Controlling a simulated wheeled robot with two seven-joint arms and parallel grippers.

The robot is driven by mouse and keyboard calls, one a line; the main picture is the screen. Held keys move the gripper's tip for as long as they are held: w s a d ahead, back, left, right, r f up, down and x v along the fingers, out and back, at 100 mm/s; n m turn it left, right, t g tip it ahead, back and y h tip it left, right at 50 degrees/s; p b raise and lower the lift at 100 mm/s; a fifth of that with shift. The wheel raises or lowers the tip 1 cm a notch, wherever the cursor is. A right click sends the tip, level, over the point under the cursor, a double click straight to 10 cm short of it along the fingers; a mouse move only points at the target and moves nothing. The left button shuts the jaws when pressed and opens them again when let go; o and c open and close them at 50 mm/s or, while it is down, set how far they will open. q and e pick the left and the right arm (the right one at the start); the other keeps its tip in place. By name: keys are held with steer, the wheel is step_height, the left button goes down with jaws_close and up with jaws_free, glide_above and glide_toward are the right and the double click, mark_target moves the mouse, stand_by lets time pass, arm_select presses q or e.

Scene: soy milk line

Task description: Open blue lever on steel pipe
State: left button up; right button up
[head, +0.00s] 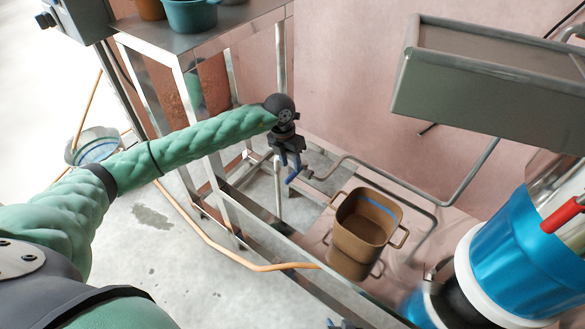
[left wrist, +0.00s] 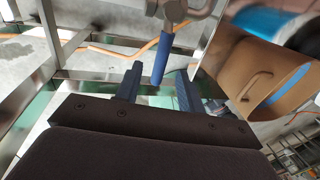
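The blue lever (head: 292,178) hangs at the end of the steel pipe (head: 345,162), under the table frame's side. In the left wrist view the blue lever (left wrist: 161,60) stands between and just beyond the two fingertips, with a gap on either side. My left gripper (head: 289,158) is open and points down at the lever, partly covering the pipe's end. Its two fingers also show apart in the left wrist view (left wrist: 158,88). A small dark part with blue at the bottom edge, apparently my right gripper (head: 343,324), is mostly cut off.
A brown two-handled pot (head: 366,228) stands right of the lever on the low frame. A metal table (head: 205,35) with pots stands behind my left arm. A steel trough (head: 490,85) is at upper right, and a blue and white container (head: 515,250) is below it. An orange hose (head: 220,248) crosses the floor.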

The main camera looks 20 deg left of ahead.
mark_target(293, 173)
arm_select(q)
steer(key=shift+s+d+f, duration=0.1)
steer(key=shift+d+f, duration=0.1)
steer(key=shift+f, duration=0.65)
steer(key=shift+s+d+f, duration=0.1)
steer(key=shift+d+f, duration=0.05)
steer(key=shift+f, duration=0.65)
jaws_close()
arm_select(e)
steer(key=shift+r, duration=0.55)
arm_select(q)
steer(key=shift+d, duration=0.1)
